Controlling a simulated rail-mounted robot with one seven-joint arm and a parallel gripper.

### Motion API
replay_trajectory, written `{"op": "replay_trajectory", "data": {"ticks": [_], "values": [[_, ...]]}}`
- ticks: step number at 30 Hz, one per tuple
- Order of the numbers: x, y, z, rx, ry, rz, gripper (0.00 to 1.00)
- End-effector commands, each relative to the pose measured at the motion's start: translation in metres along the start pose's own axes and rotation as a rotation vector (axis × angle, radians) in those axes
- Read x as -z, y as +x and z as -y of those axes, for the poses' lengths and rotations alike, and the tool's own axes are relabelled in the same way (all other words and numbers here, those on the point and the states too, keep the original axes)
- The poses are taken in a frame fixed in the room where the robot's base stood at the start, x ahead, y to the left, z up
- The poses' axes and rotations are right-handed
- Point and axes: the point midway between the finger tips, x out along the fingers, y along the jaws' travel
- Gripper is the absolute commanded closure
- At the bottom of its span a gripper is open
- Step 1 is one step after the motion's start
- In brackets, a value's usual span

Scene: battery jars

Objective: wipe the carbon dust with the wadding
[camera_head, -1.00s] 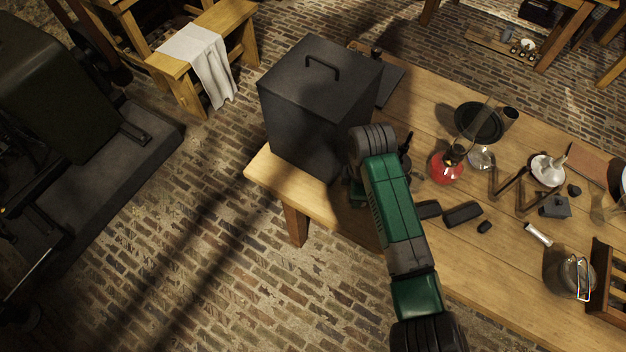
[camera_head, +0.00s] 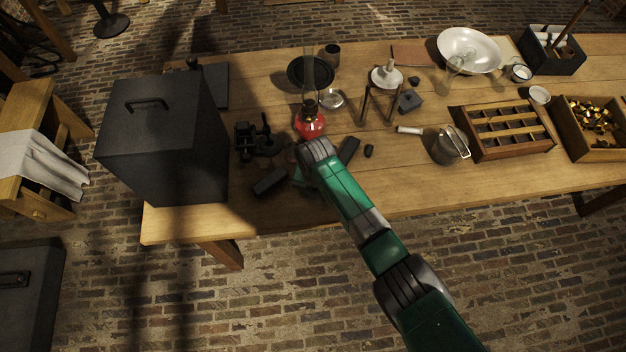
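My green and grey arm reaches over the front of the wooden table (camera_head: 420,185), left of its middle. Its joint hides the end of the arm, and I cannot make out the gripper's fingers or anything held. A small white roll (camera_head: 409,130) lies right of the arm; I cannot tell whether it is the wadding. I cannot pick out carbon dust on the dim wood. Black blocks lie close to the arm, one at its left (camera_head: 270,182) and one at its right (camera_head: 348,149), with a small black lump (camera_head: 369,150) beside the latter.
A large black lidded box (camera_head: 165,140) stands at the table's left end. A dark metal device (camera_head: 256,140) and a red oil lamp (camera_head: 310,124) stand behind the arm. The front right strip is clear.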

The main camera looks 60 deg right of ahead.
Motion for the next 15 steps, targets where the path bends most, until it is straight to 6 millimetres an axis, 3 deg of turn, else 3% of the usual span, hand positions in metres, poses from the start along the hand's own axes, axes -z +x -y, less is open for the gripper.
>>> {"op": "replay_trajectory", "data": {"ticks": [15], "values": [[-0.005,0.052,0.007,0.0,0.016,0.0,0.81]]}}
